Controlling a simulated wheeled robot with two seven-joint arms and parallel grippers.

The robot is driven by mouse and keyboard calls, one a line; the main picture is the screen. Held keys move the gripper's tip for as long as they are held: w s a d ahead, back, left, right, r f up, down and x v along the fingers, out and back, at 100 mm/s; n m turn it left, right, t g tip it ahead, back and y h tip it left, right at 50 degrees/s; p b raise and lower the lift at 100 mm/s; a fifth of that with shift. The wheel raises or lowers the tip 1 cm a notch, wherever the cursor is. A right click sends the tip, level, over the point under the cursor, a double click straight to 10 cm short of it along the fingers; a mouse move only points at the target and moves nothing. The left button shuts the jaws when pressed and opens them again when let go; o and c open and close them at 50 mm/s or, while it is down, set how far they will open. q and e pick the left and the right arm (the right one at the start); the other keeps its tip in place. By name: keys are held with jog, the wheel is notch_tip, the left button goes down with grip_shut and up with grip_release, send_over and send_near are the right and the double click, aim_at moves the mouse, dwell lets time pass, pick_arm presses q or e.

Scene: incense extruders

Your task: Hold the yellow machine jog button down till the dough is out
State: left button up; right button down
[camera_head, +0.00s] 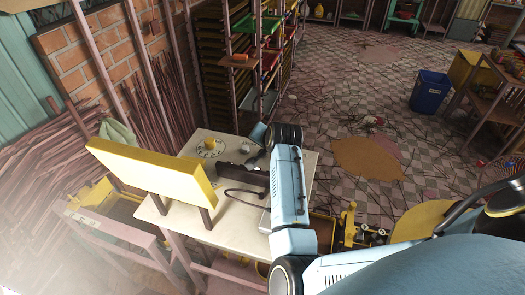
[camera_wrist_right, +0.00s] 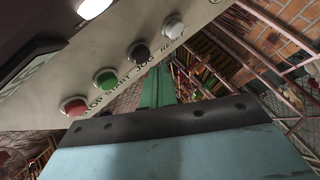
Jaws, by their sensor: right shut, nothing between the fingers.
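The yellow machine (camera_head: 155,170) stands on a pale table, seen from behind its slanted yellow panel. In the right wrist view a grey button panel (camera_wrist_right: 50,85) carries a red stop button (camera_wrist_right: 74,106), a green start button (camera_wrist_right: 104,78), a dark jog button (camera_wrist_right: 138,52) and a pale reset button (camera_wrist_right: 173,26). My right gripper (camera_wrist_right: 160,70) is shut and empty, its green fingers ending near the jog label, just below the jog button. I cannot tell whether they touch the panel. I cannot make out any dough. My left gripper is out of view.
The pale table (camera_head: 235,215) has dark parts and a round dish-like item (camera_head: 210,148) on it. Tall shelving (camera_head: 240,60) stands behind. A blue bin (camera_head: 430,92) and wooden frames are at right. Sticks litter the tiled floor.

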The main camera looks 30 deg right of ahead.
jog(key=shift+r, duration=2.35)
